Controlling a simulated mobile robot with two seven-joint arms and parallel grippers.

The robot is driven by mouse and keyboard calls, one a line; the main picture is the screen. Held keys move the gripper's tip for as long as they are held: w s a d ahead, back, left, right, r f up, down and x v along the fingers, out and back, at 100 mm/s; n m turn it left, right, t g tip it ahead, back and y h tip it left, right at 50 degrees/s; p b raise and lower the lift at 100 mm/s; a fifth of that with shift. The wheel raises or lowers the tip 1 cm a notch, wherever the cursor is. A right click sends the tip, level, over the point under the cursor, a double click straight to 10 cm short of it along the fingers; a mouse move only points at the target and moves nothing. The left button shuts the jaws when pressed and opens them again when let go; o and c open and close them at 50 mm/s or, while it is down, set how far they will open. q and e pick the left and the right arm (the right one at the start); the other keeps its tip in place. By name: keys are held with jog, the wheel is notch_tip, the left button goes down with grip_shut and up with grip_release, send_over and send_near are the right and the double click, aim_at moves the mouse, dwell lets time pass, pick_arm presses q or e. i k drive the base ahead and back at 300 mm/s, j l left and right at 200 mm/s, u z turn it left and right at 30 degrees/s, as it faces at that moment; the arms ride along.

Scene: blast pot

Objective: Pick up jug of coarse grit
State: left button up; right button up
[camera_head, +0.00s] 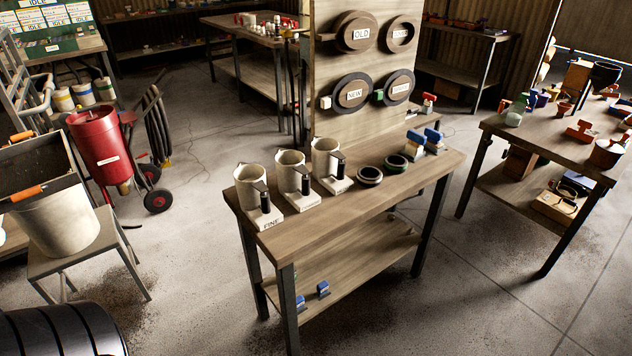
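Three off-white jugs with dark handles stand upright in a row on the wooden table (400,192) in the middle. The left jug (248,180), middle jug (289,170) and right jug (324,156) each stand by a white label plate. The left jug's plate (265,220) seems to read "FINE". The plates of the middle jug (303,203) and right jug (338,186) are too small to read, so I cannot tell which jug holds coarse grit. Neither of my grippers is in view.
Two dark rings (369,174) and blue-topped items (414,146) lie right of the jugs. A board (330,60) with labelled ovals rises behind the table. A red wheeled pot (97,143) and a bucket (60,220) on a stool stand left.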

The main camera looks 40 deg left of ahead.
aim_at(294, 179)
jog(key=j+z, duration=0.3)
jog(key=j, duration=0.6)
jog(key=j+z, duration=0.35)
jog(key=j, duration=1.55)
jog(key=k+j+z, duration=0.1)
jog(key=j, duration=0.85)
